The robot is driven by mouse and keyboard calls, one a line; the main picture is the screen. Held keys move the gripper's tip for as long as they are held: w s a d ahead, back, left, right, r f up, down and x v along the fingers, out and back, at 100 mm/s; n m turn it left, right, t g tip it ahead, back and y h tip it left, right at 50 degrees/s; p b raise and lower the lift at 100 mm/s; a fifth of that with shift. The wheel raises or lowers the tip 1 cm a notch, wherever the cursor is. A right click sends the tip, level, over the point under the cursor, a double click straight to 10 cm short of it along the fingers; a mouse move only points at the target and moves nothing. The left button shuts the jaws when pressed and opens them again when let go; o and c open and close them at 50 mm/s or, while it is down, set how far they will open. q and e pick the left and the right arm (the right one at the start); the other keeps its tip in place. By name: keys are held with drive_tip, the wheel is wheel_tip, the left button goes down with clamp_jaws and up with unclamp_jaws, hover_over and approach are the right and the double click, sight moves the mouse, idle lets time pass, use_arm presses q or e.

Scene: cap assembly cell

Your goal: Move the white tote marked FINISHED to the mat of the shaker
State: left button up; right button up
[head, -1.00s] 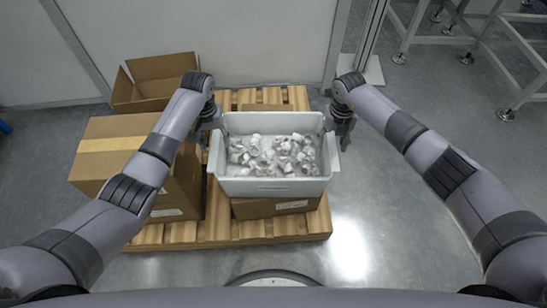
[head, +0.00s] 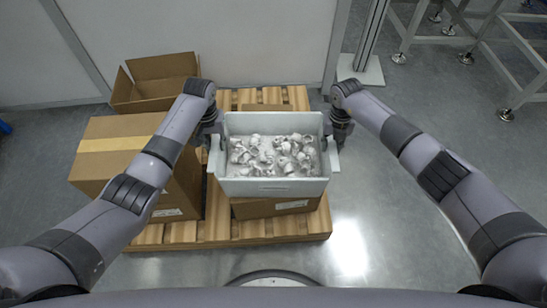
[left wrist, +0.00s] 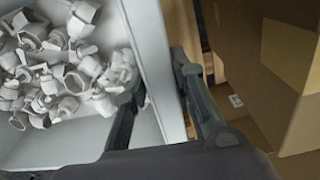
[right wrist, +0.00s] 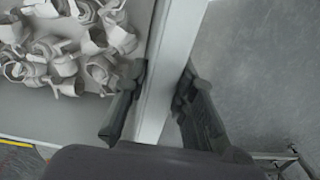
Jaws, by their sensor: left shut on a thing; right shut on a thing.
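A white tote (head: 275,187) full of loose white and grey cap parts is held level between my two arms, in the middle of the head view. No FINISHED marking can be read on it. My left gripper (head: 216,138) is shut on the tote's left wall; in the left wrist view its fingers straddle the wall (left wrist: 160,60). My right gripper (head: 338,138) is shut on the right wall; in the right wrist view its fingers sit on both sides of that wall (right wrist: 168,75). The shaker and its mat are not recognisable in these views.
A wooden pallet (head: 215,215) lies below, with a cardboard box (head: 275,208) under the tote. A taller closed box (head: 115,150) stands left, an open box (head: 155,85) behind it. A metal frame (head: 480,50) stands at the far right. The floor (head: 400,240) on the right is clear.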

use_arm(q)
clamp_jaws()
use_arm(e)
clamp_jaws()
use_arm(q)
drive_tip(key=shift+w+r, duration=0.1)
drive_tip(key=shift+r, duration=0.1)
use_arm(e)
drive_tip(key=shift+w+r, duration=0.1)
drive_tip(key=shift+r, duration=0.05)
